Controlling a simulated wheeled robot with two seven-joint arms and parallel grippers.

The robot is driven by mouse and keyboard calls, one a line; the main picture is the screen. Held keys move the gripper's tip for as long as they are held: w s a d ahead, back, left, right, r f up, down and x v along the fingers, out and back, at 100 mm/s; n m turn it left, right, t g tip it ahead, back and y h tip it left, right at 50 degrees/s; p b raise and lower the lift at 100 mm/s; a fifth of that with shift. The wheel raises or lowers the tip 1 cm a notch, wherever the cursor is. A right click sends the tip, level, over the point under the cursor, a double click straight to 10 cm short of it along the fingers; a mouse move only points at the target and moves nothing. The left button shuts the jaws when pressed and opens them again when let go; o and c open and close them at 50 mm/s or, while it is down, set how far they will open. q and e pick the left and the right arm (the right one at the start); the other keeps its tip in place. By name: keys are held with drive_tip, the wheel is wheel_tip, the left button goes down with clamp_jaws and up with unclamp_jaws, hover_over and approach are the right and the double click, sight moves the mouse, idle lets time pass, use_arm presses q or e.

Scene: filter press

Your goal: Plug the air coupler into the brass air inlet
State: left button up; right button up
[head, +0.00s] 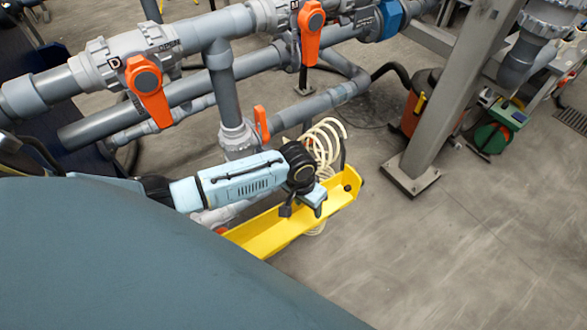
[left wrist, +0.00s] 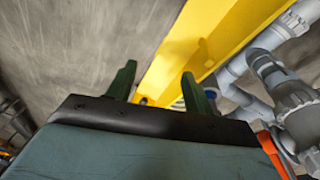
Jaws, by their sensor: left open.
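My left gripper (head: 302,209) is above the far end of a yellow channel-shaped beam in the head view. In the left wrist view its two dark green fingers (left wrist: 158,68) stand wide apart with nothing held between them. A cream coiled hose (head: 326,146) hangs just behind the gripper and partly behind the yellow beam. I cannot make out the air coupler at the hose's end. I cannot pick out the brass air inlet in either view. My right gripper is not in view.
The yellow beam (head: 262,236) runs close under my left gripper; it also fills the upper middle of the left wrist view (left wrist: 205,35). Grey pipes with orange valve handles (head: 149,92) stand behind. A grey post (head: 455,90) stands right. The floor (head: 450,255) at lower right is clear.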

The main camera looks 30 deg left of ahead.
use_arm(q)
drive_tip(key=w+a+r+n+p, duration=0.1)
drive_tip(key=w+a+r, duration=0.2)
drive_tip(key=a+r, duration=0.1)
drive_tip(key=w+a+r+n+g+y, duration=0.1)
drive_tip(key=w+a+r, duration=0.2)
drive_tip(key=r, duration=0.3)
drive_tip(key=shift+w+a+r+n+p, duration=0.3)
drive_tip(key=shift+a+p, duration=0.05)
drive_tip(key=shift+a, duration=0.35)
wheel_tip(320, 180, down, 8)
drive_tip(key=b, duration=0.9)
drive_tip(key=shift+f+b, duration=0.1)
drive_tip(key=shift+b, duration=0.2)
wheel_tip(320, 180, down, 5)
drive_tip(key=b, duration=0.8)
drive_tip(key=shift+w+a+f, duration=0.1)
drive_tip(key=shift+a+f, duration=0.05)
